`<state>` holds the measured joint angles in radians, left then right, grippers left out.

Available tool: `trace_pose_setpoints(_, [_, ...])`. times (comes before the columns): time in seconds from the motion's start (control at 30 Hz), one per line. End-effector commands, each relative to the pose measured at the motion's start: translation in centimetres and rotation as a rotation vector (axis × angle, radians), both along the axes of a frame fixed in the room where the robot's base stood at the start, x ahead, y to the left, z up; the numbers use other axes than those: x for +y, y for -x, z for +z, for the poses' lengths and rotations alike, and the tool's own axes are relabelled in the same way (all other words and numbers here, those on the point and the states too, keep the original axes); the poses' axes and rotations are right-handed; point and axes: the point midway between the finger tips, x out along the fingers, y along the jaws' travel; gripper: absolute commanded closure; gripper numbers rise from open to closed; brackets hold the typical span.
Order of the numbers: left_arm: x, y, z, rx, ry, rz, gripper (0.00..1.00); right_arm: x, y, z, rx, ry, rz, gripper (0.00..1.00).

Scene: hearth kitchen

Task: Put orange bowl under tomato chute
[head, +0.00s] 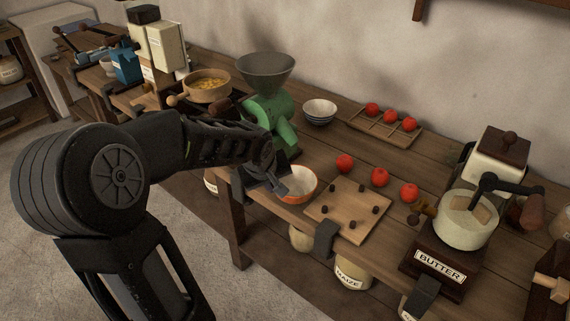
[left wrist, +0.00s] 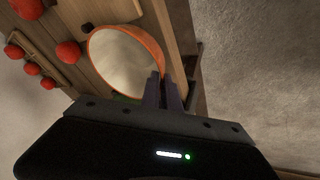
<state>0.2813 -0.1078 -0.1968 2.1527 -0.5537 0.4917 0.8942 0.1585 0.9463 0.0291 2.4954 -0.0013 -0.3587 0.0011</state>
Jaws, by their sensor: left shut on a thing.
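The orange bowl (head: 303,183), orange outside and pale inside, is at the front edge of the table. My left gripper (head: 277,186) is shut on its rim; in the left wrist view the two fingers (left wrist: 163,88) meet at the rim of the bowl (left wrist: 125,60). A green machine (head: 270,110) with a grey funnel stands just behind the bowl, its sloping green chute pointing toward the bowl's side. I cannot tell whether the bowl touches the tabletop. No label marks the chute as the tomato one. My right gripper is not in view.
A pegged board (head: 349,208) lies right of the bowl, with loose tomatoes (head: 379,177) behind it. A butter churn (head: 463,228) is at right. A wooden sieve (head: 207,92) stands left of the machine.

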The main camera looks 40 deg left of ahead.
Motion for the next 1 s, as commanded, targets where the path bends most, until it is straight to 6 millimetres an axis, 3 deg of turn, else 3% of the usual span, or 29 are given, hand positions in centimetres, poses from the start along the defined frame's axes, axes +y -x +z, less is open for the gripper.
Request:
trace_pose_setpoints(0.1, [1.2,-2.7,0.2,0.002,0.0,0.0,1.0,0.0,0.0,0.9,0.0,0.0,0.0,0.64])
trace_pose_setpoints(0.23, [2.0,-4.5,0.1,0.001,0.0,0.001,1.0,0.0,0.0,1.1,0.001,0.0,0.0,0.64])
trace_pose_setpoints(0.67, [2.3,-5.2,0.1,-0.001,0.0,0.0,1.0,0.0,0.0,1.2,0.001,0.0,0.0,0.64])
trace_pose_setpoints(0.93, [3.9,-8.8,0.1,0.0,0.0,0.001,1.0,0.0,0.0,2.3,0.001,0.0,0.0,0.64])
trace_pose_setpoints(1.0, [3.8,-8.6,-1.0,0.002,0.002,0.001,1.0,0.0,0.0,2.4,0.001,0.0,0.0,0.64])
